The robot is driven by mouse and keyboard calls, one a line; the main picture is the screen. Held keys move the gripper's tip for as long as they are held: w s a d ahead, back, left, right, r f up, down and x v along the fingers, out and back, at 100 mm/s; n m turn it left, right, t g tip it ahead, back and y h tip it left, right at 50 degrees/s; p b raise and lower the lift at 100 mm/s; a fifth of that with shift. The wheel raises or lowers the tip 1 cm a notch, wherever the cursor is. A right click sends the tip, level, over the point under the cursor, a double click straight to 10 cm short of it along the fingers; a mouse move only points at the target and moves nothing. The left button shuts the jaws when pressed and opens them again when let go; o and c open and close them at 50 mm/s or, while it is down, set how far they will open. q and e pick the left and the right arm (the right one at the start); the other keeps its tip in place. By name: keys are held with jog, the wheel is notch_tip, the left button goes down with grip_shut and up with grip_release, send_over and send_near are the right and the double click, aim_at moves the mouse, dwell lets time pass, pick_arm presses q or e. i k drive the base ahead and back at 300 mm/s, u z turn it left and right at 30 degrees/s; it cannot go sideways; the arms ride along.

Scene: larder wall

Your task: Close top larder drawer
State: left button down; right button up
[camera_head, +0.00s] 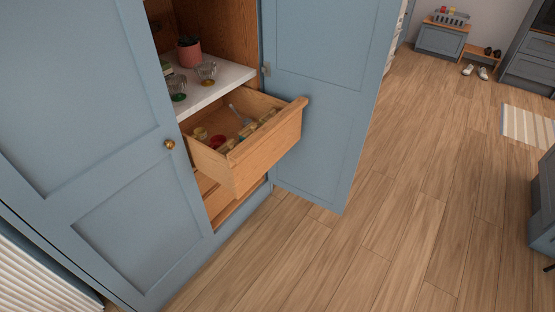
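The top larder drawer (258,152) is pulled out from the blue larder cabinet (112,150). It is light wood, and several small items lie inside it, among them a red one (217,142) and a pale utensil (238,116). A lower wooden drawer (213,197) sits below it, mostly hidden. Above the top drawer is a white shelf (222,82) with glass cups and a plant in a pink pot (189,54). Neither of my grippers shows in the head view.
The larder's right door (325,100) stands open beside the drawer. The left door has a brass knob (169,144). Wooden floor (400,200) in front and to the right is clear. A grey-blue unit (543,205) stands at the right edge; a bench and shoes (482,72) are far back.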

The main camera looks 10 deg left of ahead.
aim_at(247, 163)
jog(key=z, duration=0.7)
jog(key=i, duration=1)
jog(key=u, duration=0.55)
